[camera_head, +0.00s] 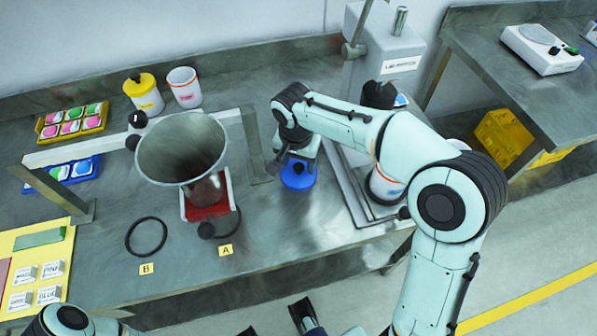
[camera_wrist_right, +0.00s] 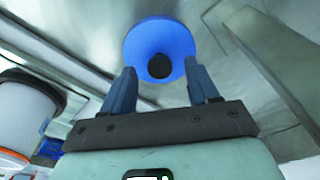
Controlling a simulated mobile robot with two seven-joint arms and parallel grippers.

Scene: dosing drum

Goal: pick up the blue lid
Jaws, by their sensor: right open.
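The blue lid (camera_head: 298,180), a round disc with a dark knob in its middle, lies on the steel bench. My right gripper (camera_head: 291,165) is over its far side, pointing down. In the right wrist view the lid (camera_wrist_right: 142,42) lies beyond the open fingers (camera_wrist_right: 160,74), with the dark knob (camera_wrist_right: 160,66) centred between their tips. Nothing is held; I cannot tell the exact gap to the knob. Dark parts at the bottom edge of the head view look like my left gripper (camera_head: 303,317), mostly cut off.
A black ring (camera_head: 146,237) lies near label B. A column machine (camera_head: 384,50) stands behind on the right. Yellow (camera_head: 143,92) and white (camera_head: 184,87) containers stand at the back. The front bench is fairly clear.

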